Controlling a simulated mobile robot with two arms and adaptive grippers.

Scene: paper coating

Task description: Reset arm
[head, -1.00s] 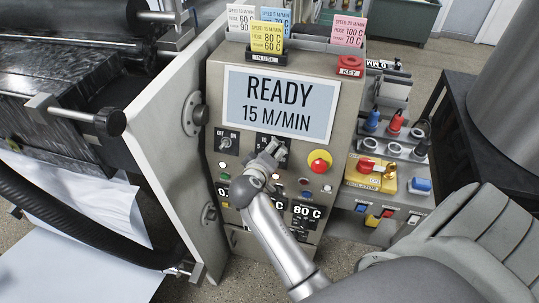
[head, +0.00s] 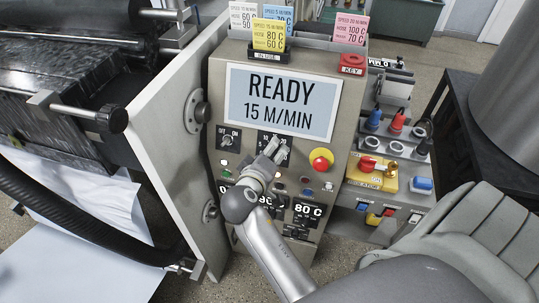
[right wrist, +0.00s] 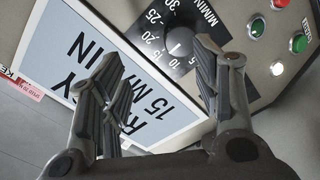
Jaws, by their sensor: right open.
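My right arm reaches up from the bottom of the head view to the grey control panel (head: 222,108). My right gripper (head: 276,150) is in front of the speed dial plate (head: 267,137). In the right wrist view the gripper (right wrist: 160,78) is open, its two fingers apart and nothing between them. The round speed knob (right wrist: 179,41) shows beyond the fingers, clear of them, with its pointer near 15 to 20. The display (head: 281,101) reads READY 15 M/MIN. My left gripper is not in view.
A red emergency button (head: 321,158) on a yellow base sits right of my gripper. The on/off switch (head: 229,137) is to its left. Coloured cards (head: 269,36) stand above the display. An open panel door (head: 165,120) stands at the left, and a grey chair (head: 480,235) at the lower right.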

